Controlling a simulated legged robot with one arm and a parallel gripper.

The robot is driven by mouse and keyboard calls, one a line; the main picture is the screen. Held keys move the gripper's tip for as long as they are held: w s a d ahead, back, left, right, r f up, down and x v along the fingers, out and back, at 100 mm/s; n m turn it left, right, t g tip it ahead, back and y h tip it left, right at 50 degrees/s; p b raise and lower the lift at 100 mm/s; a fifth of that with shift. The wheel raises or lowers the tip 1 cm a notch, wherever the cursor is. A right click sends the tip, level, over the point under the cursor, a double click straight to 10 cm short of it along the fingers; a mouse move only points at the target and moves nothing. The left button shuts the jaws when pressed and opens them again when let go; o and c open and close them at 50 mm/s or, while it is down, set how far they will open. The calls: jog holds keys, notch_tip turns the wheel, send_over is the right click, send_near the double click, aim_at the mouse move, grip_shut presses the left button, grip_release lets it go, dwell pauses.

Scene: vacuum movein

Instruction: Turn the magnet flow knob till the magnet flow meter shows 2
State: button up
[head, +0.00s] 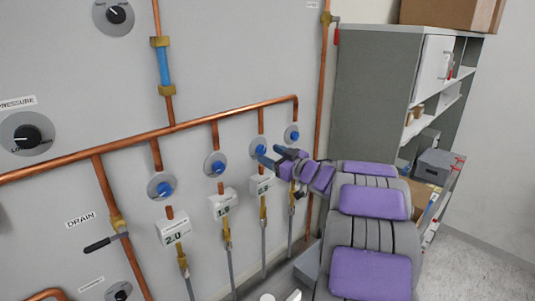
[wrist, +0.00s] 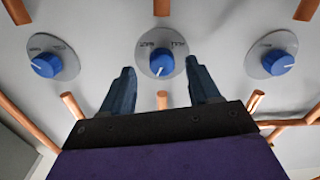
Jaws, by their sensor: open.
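A row of blue knobs on grey round plates sits on the wall panel in the head view. From left they are the first knob (head: 161,188), second knob (head: 216,164), third knob (head: 261,148) and far-right knob (head: 292,134). I cannot read which is the magnet flow knob. White meters hang below: one reads 2.0 (head: 174,235), one seems to start with 1 (head: 222,206), and a third (head: 262,186) is unreadable. My gripper (head: 268,157) is open near the third knob. In the wrist view, a blue knob (wrist: 162,64) shows between and beyond the fingertips (wrist: 160,75), ungripped.
Copper pipe (head: 130,143) runs above the knobs, with branches down to them. A drain valve handle (head: 100,244) sticks out at lower left. A grey shelf unit (head: 375,85) stands to the right. In the wrist view, neighbouring knobs flank the middle one at left (wrist: 45,65) and right (wrist: 278,62).

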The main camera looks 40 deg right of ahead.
aim_at(261, 150)
jog(key=shift+w+a, duration=0.15)
jog(key=shift+w, duration=1.05)
jog(key=shift+c, duration=0.2)
jog(key=c, duration=1)
